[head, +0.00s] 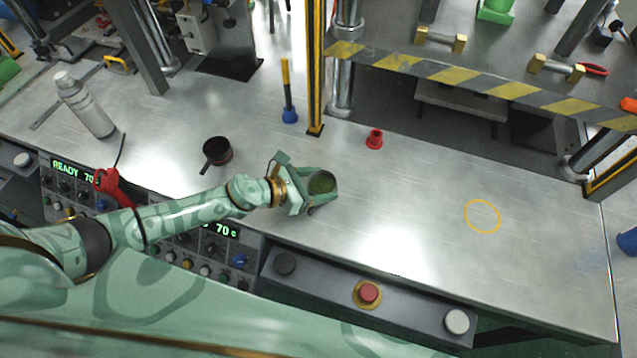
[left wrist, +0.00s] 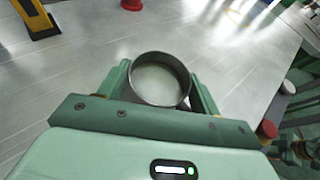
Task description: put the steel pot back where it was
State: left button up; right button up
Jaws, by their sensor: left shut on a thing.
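The steel pot (head: 322,183) is a small round metal cup with an open top, seen from above near the middle of the head view. My left gripper (head: 312,187) is shut on it, one finger on each side. In the left wrist view the pot (left wrist: 160,84) stands between the green fingers, its round rim facing the camera and its inside pale and seemingly empty. I cannot tell whether its base touches the steel bench. A yellow ring (head: 482,216) is marked on the bare bench to the right. My right gripper is not in view.
A red cup-shaped piece (head: 374,139) stands beyond the pot. A dark pan (head: 217,152), a blue-and-yellow tool (head: 288,92) and a bottle (head: 84,104) stand left. A yellow post (head: 316,70) and striped bar (head: 480,85) bound the back. Buttons (head: 369,293) line the front. The bench's right is clear.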

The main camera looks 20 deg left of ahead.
pick_arm(q)
jog(key=o, duration=1.2)
jog(key=shift+f, duration=0.1)
jog(key=shift+r, duration=0.25)
jog(key=v, duration=1.1)
jog(key=shift+s+a+f, duration=0.15)
jog(key=shift+s+a+r, duration=0.15)
jog(key=shift+a+r, duration=0.1)
